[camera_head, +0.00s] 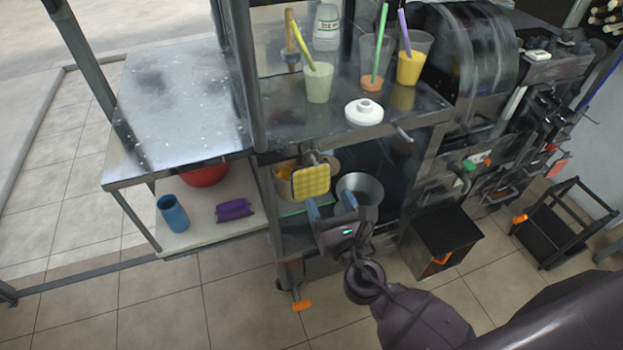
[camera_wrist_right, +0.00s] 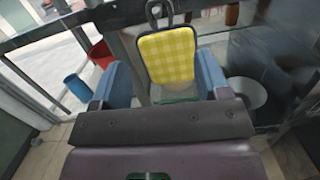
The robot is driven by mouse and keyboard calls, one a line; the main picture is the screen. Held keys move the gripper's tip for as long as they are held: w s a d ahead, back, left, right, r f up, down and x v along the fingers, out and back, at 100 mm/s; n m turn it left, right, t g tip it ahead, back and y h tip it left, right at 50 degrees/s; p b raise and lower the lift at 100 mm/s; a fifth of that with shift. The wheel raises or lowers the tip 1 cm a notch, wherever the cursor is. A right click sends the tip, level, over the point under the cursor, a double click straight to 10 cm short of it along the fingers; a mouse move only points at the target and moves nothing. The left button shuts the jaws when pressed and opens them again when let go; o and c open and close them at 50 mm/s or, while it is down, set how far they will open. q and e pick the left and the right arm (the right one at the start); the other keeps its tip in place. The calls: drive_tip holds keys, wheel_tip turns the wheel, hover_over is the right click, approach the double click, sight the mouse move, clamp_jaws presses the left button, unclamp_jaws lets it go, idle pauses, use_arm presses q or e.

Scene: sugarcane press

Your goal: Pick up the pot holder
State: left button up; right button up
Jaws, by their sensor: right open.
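The pot holder (camera_head: 311,180) is a yellow checked square pad with a dark edge. It hangs upright by a loop from a hook below the counter's front edge. It also shows in the right wrist view (camera_wrist_right: 167,56), its loop at the top. My right gripper (camera_head: 331,203) is open just in front of and below the pad. In the right wrist view its two blue fingers (camera_wrist_right: 163,84) stand to either side of the pad's lower part, with no clear contact. My left gripper is not in view.
The metal counter (camera_head: 180,100) bears cups and a white lid (camera_head: 363,112). Behind the pad, the lower shelf holds a metal bowl (camera_head: 361,187). A blue cup (camera_head: 172,213), purple bundle (camera_head: 234,209) and red bowl (camera_head: 205,175) sit at left. A black box (camera_head: 446,236) stands right.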

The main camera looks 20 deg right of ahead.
sight(311, 157)
drive_tip(key=shift+n, duration=0.4)
drive_tip(key=shift+w+a+r+p, duration=0.1)
drive_tip(key=shift+w+r+p, duration=0.25)
drive_tip(key=shift+w, duration=1.45)
drive_tip(key=shift+w+d+r+p, duration=0.1)
drive_tip(key=shift+w+r, duration=0.35)
drive_tip(key=shift+w, duration=1.35)
drive_tip(key=shift+w+a+r+p, duration=0.1)
drive_tip(key=shift+w+r+p, duration=0.25)
drive_tip(key=shift+w, duration=1.45)
drive_tip(key=c, duration=0.9)
